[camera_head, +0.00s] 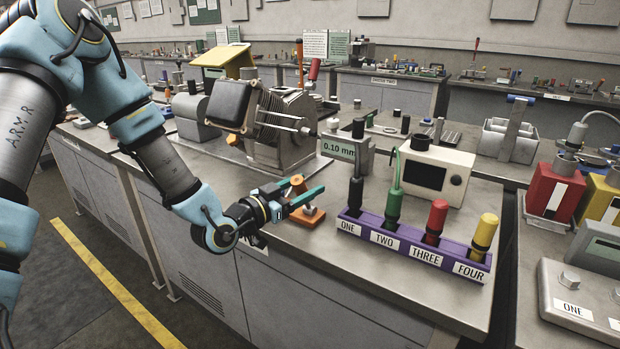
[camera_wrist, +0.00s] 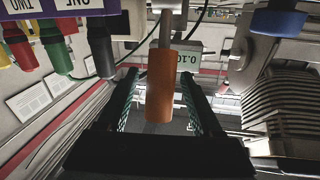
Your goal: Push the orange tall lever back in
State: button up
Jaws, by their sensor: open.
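The orange tall lever (camera_head: 298,186) stands near the front edge of the bench in the head view, with an orange-brown base (camera_head: 308,215) below it. In the wrist view the lever's orange cylindrical handle (camera_wrist: 160,88) sits on a grey shaft in the middle of the picture. My gripper (camera_head: 303,192) is open, with its teal fingers reaching around the lever from the left. In the wrist view the handle lies between the two fingers (camera_wrist: 164,98), with a visible gap on each side. My fingers partly hide the lever in the head view.
A purple rack (camera_head: 410,241) with labelled black, green, red and yellow handles stands to the right. A 0.10 mm display (camera_head: 338,149) and a white box (camera_head: 432,174) stand behind. A finned motor block (camera_head: 283,130) is behind left. Bare bench lies around the lever.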

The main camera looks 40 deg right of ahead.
jog(key=shift+w+d, duration=0.1)
jog(key=shift+d, duration=0.95)
grip_shut()
dwell(0.7)
